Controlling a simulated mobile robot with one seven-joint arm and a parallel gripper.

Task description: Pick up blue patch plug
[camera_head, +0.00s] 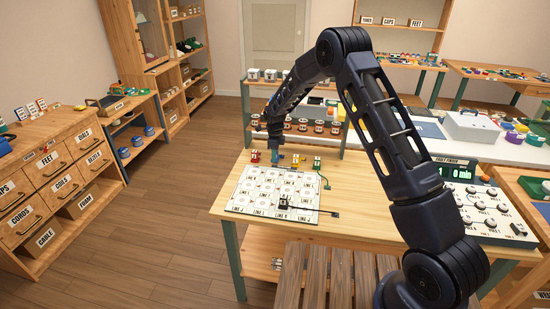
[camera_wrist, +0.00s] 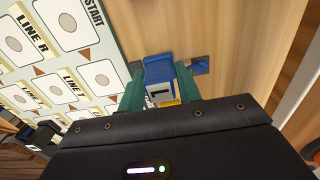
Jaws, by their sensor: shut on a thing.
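The blue patch plug (camera_wrist: 159,76) sits between the two green fingers of my gripper (camera_wrist: 160,92) in the wrist view. In the head view my gripper (camera_head: 275,158) is at the back of the wooden table, by the board (camera_head: 240,203). The plug is mostly hidden there by the gripper. I cannot tell whether the plug touches the table.
A black plug (camera_head: 283,200) with a cord lies on the board. A shelf with several labelled pots (camera_head: 320,127) stands behind.

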